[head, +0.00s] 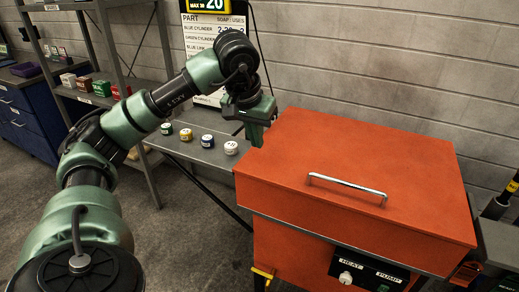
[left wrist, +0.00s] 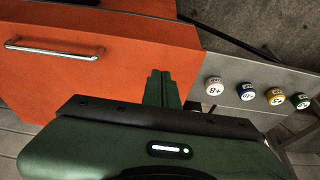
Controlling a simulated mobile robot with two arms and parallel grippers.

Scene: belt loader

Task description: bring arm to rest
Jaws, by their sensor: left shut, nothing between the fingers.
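My left arm (head: 135,112) is green and black and comes in from the left in the head view. It rises and then bends down at the wrist. My left gripper (head: 256,140) points down by the left back edge of the orange machine's lid. It is shut and empty. In the left wrist view its closed fingers (left wrist: 162,88) show beside the orange lid (left wrist: 110,55). I cannot tell whether they touch the lid. My right gripper is not in view.
The orange machine (head: 360,172) has a closed lid with a metal handle (head: 346,187) and HEAT and PUMP controls (head: 368,272) on its front. A grey shelf (head: 190,150) left of it holds several labelled caps. A blue cabinet (head: 25,125) and shelving stand further left.

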